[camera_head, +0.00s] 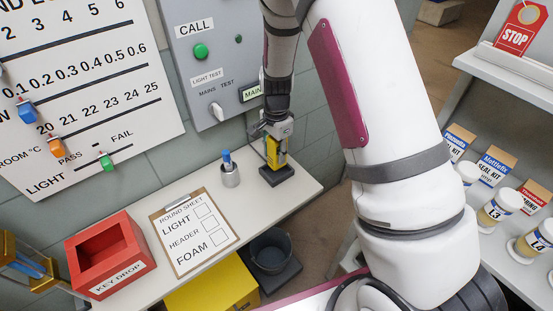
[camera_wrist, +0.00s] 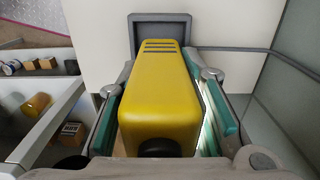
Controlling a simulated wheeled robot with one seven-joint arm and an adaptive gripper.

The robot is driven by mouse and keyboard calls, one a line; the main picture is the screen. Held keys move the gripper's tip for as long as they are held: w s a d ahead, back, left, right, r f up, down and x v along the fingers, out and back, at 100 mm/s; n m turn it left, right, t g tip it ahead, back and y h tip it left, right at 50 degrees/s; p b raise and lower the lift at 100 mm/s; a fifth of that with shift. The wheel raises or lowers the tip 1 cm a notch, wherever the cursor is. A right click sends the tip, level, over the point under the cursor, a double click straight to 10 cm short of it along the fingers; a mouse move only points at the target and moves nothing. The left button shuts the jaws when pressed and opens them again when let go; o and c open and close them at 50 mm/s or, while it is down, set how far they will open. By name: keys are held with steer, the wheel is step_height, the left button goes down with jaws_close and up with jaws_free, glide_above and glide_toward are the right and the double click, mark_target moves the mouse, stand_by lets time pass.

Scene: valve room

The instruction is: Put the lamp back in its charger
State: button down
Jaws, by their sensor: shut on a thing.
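The yellow lamp (camera_head: 276,153) stands upright at the right end of the bench. My gripper (camera_head: 272,129) is shut on it from above. In the wrist view the lamp (camera_wrist: 160,100) fills the middle, between the two teal-padded fingers of my gripper (camera_wrist: 170,108). The charger, a dark square base (camera_head: 277,175), sits on the bench directly under the lamp. In the wrist view the charger's rim (camera_wrist: 160,18) shows past the lamp's far end. The lamp hides part of the charger, and I cannot tell whether its foot is seated inside or just above.
On the bench (camera_head: 300,188) are a metal cup with a blue item (camera_head: 230,174), a clipboard (camera_head: 193,233) and a red key drop box (camera_head: 105,254). The panel (camera_head: 213,60) rises behind. A dark bucket (camera_head: 271,250) stands below. Shelves with jars (camera_head: 500,205) are at right.

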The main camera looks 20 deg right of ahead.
mark_target(276, 160)
steer(key=shift+f+p, duration=0.3)
steer(key=shift+f, duration=1.45)
steer(key=shift+f, duration=0.1)
steer(key=c, duration=1.1)
jaws_free()
